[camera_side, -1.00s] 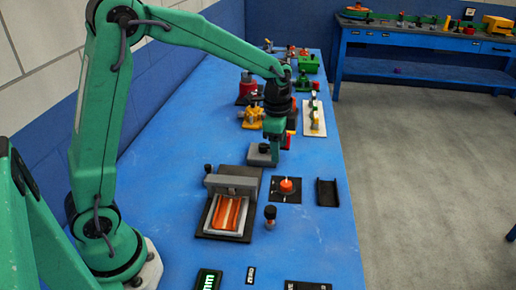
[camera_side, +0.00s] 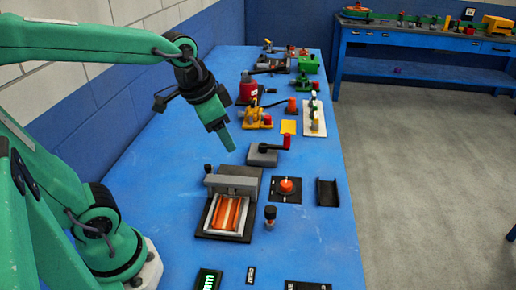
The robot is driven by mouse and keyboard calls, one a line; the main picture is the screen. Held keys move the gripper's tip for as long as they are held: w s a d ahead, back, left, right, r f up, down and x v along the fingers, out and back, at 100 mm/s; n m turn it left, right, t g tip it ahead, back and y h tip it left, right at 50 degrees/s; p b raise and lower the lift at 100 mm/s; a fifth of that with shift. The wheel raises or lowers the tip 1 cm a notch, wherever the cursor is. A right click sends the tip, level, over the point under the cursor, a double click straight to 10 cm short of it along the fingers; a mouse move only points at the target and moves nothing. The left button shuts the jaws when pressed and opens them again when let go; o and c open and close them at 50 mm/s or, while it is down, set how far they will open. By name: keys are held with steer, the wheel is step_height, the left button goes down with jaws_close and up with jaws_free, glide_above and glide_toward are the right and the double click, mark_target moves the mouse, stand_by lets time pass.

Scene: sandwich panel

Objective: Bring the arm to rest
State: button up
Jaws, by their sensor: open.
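My gripper (camera_side: 225,140) hangs at the end of my green arm, tilted down and to the right, above the blue bench (camera_side: 150,165). It is apart from everything on the bench and holds nothing that I can see. Its jaws are open, though the gap between the fingers is hard to make out.
A grey and black fixture with orange strips (camera_side: 228,213) sits in front. An orange button (camera_side: 286,185) and a black tray (camera_side: 327,192) lie to its right. A yellow device (camera_side: 258,117) and a red device (camera_side: 248,88) stand behind. Bench left of the fixture is clear.

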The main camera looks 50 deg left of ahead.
steer(key=s+n+t, duration=0.1)
steer(key=s+n, duration=0.2)
steer(key=s, duration=0.3)
steer(key=shift+s+f, duration=0.2)
steer(key=shift+s, duration=0.1)
